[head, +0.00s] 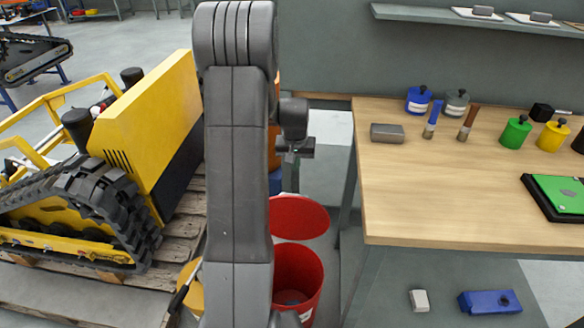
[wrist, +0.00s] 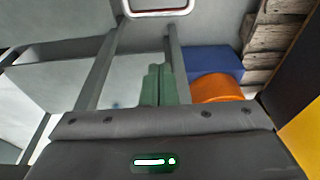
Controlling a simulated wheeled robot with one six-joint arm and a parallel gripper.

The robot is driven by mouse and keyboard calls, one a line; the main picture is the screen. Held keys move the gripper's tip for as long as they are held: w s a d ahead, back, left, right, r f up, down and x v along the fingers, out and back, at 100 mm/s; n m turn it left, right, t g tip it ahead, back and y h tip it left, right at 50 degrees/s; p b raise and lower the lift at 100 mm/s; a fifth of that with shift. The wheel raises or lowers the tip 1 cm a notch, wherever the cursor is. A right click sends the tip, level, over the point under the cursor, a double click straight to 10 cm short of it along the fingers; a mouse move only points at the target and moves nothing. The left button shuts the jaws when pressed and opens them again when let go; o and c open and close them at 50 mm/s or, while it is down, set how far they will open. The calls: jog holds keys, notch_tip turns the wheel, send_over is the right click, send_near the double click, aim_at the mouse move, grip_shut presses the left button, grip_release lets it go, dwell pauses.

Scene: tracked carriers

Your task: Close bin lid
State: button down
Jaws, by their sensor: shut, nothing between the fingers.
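The red bin (head: 312,285) stands on the floor between the yellow tracked machine and the workbench. Its round red lid (head: 300,218) is open, raised at the far side of the bin's mouth. My arm covers the left part of both bin and lid. A small bluish item shows inside the bin. My gripper (head: 291,172) hangs above and behind the lid in the picture, apart from it as far as I can tell. Its green fingers are together and empty in the wrist view (wrist: 160,85). I cannot make out the bin in the wrist view.
The wooden workbench (head: 400,220) stands close on the right, with pots, brushes and a grey block on top. The yellow tracked machine (head: 145,120) sits on a pallet at left. An orange object (wrist: 215,88) and a blue one (wrist: 212,62) lie beyond my fingers.

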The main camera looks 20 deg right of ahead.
jog(key=w+b+x, duration=0.1)
jog(key=b+x, duration=0.1)
jog(key=x, duration=0.9)
jog(key=shift+s+a+r, duration=0.2)
jog(key=shift+s+r, duration=0.05)
jog(key=shift+s, duration=0.4)
jog(key=shift+s+a+r, duration=0.2)
jog(key=shift+s+r, duration=0.05)
jog(key=shift+s, duration=0.45)
jog(key=shift+s+a+r, duration=0.25)
jog(key=shift+s, duration=0.4)
jog(key=shift+s+b, duration=0.1)
jog(key=shift+b, duration=0.25)
